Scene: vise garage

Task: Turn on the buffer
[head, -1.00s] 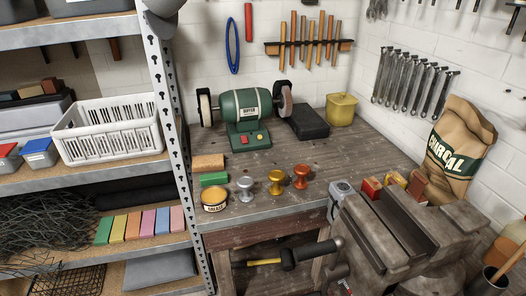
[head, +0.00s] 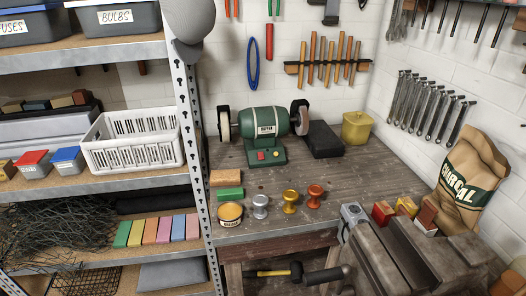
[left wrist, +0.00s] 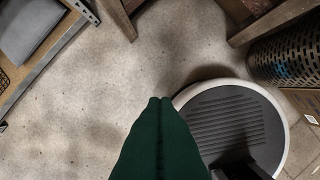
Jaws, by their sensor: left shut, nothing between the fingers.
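The buffer (head: 266,123) is a green bench machine with a wheel at each end, standing at the back of the wooden workbench (head: 330,180). Its base has a red button (head: 261,155) and a lighter yellowish button (head: 276,154) on the front. I cannot tell from the wheels whether they spin. My left gripper (left wrist: 160,101) shows in the left wrist view as two dark green fingers pressed together, empty, above the bare floor. It is away from the buffer and does not show in the head view. My right gripper is in neither view.
In front of the buffer stand an orange block (head: 225,177), a green block (head: 230,192), a tin (head: 230,213) and several metal knobs (head: 289,201). A black box (head: 323,139) and yellow pot (head: 357,127) stand right of it. A shelf post (head: 194,150) rises at left.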

